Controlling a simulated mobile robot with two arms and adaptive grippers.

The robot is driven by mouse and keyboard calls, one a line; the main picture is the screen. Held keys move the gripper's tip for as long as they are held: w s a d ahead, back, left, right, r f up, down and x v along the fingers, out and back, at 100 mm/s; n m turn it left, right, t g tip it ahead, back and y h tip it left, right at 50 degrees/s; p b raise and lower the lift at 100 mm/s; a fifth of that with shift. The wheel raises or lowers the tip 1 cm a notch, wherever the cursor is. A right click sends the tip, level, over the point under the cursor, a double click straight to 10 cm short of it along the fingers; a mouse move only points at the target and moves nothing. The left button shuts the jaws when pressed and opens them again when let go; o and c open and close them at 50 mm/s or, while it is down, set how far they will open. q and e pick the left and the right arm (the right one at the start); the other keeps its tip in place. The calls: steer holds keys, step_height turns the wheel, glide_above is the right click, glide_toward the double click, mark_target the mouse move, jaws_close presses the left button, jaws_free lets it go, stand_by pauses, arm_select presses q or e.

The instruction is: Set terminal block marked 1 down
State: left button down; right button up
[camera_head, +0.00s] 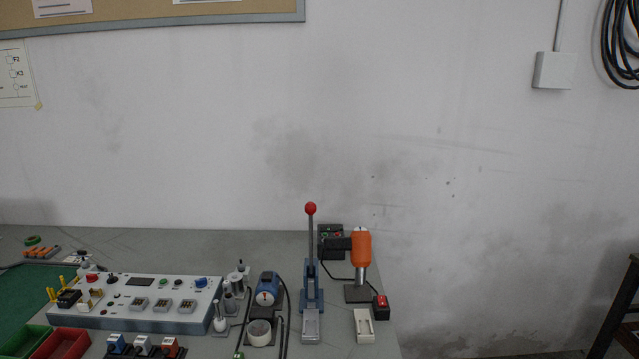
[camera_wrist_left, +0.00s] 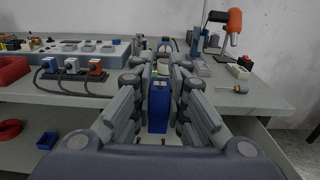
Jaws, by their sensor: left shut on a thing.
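In the left wrist view my left gripper (camera_wrist_left: 160,82) is shut on a blue block (camera_wrist_left: 158,108), which stands upright between the two fingers. The block has a pale greenish part near its top, and I cannot read any mark on it. The gripper is at the front edge of the grey workbench (camera_wrist_left: 265,92). I cannot tell whether the block touches anything below. Neither gripper shows in the head view.
A control panel (camera_head: 140,303) stands at the bench's left, with plugs (camera_head: 143,345) in front and red (camera_head: 68,343) and green (camera_head: 27,340) bins beside it. A lever press (camera_head: 311,290) and an orange tool (camera_head: 361,248) stand at right. A screwdriver (camera_wrist_left: 239,88) lies near the right edge.

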arm_select(q)
steer(key=shift+s+a+r, duration=0.35)
steer(key=shift+s+r, duration=0.45)
steer(key=shift+s, duration=0.05)
steer(key=w+d+f, duration=0.6)
steer(key=w, duration=0.5)
steer(key=shift+f+h, duration=0.3)
steer(key=w, duration=0.4)
steer(key=w+f, duration=0.1)
steer(key=w, duration=0.4)
steer(key=w+p, duration=0.1)
steer(key=w, duration=0.3)
steer(key=shift+w+f, duration=0.15)
steer(key=shift+w, duration=0.05)
steer(key=shift+w+f, duration=0.1)
steer(key=shift+w, duration=0.4)
steer(key=shift+w+f+b, duration=0.4)
steer(key=shift+f+b, duration=0.15)
steer(key=shift+f, duration=0.05)
steer(key=shift+w+f+b, duration=0.35)
steer(key=shift+f+b, duration=0.15)
steer(key=shift+f, duration=0.45)
steer(key=shift+f+b, duration=0.1)
steer(key=shift+b, duration=0.25)
